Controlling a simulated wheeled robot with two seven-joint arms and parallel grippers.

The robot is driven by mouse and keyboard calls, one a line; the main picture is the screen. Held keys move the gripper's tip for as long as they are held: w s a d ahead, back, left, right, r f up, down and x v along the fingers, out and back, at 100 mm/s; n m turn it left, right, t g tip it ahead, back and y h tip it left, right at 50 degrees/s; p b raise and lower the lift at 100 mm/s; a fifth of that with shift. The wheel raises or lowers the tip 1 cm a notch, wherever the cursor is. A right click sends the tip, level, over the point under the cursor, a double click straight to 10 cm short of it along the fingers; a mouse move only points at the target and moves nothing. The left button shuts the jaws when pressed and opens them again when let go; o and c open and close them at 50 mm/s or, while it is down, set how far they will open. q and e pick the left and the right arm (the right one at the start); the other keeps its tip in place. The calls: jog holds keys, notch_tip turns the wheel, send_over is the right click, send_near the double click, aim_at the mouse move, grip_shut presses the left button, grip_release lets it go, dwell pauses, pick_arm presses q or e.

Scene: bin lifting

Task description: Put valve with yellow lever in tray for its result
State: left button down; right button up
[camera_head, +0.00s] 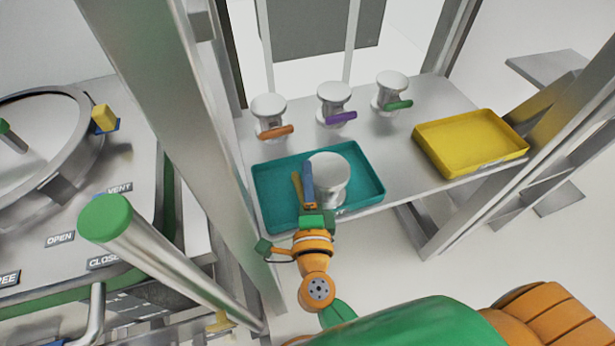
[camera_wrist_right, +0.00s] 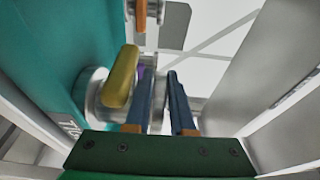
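The valve with the yellow lever (camera_head: 297,188) has a white body (camera_head: 331,178) and stands upright inside the teal tray (camera_head: 263,180). My right gripper (camera_head: 308,185) reaches in from the front. One blue finger lies over the left edge of the valve body, beside the lever. In the right wrist view the lever (camera_wrist_right: 121,76) is just left of the two blue fingers (camera_wrist_right: 168,90). A gap shows between the fingers, with part of the pale valve body there. I cannot tell whether they press on it. My left gripper is not in view.
Valves with orange (camera_head: 276,132), purple (camera_head: 341,117) and green (camera_head: 398,105) levers stand behind the teal tray. An empty yellow tray (camera_head: 470,143) lies at the right. Metal posts flank the shelf. A machine with a round opening (camera_head: 80,135) is at the left.

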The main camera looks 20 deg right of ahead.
jog(key=o, duration=0.4)
jog(key=shift+c, duration=0.2)
jog(key=shift+r, duration=0.2)
jog(key=b+v, duration=0.3)
jog(key=v, duration=0.9)
jog(key=shift+b, duration=0.3)
